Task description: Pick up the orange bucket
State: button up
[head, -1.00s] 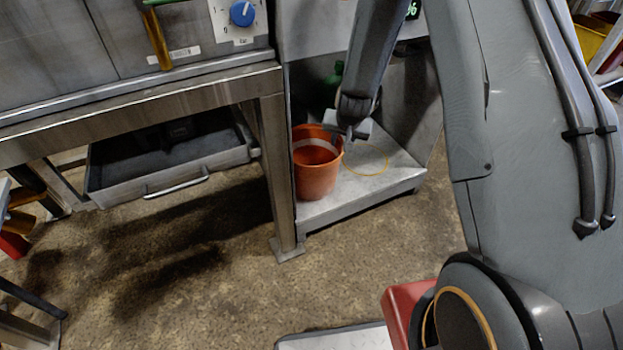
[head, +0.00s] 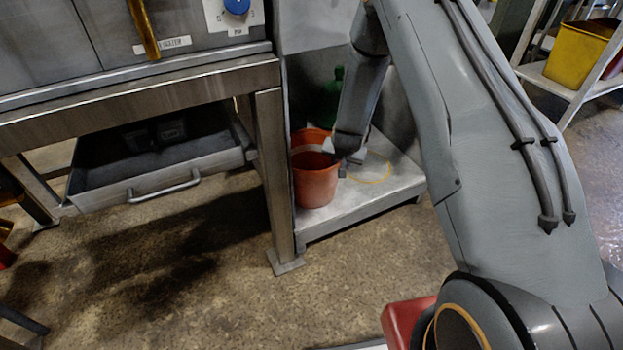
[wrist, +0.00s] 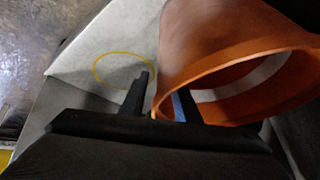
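The orange bucket (head: 316,188) stands upright on a low grey metal platform, behind the right leg of the steel table. My gripper (head: 346,165) is at the bucket's right rim. In the wrist view, the bucket (wrist: 205,35) fills the upper right, with its open mouth towards the camera. My gripper's fingers (wrist: 163,85) are spread apart there, with the near bucket wall between them. One finger is outside the bucket, over the platform. The other is at the inner side of the rim, partly hidden. I see clear space beside the outer finger.
The grey platform (head: 345,213) bears a yellow circle (head: 370,169) right of the bucket and a green bottle (head: 331,95) behind it. The table leg (head: 275,175) stands close at the left. A grey drawer (head: 160,182) hangs under the table.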

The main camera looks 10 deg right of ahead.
jog(key=shift+w+f, duration=0.15)
jog(key=shift+f, duration=0.1)
grip_shut()
dwell(1.3)
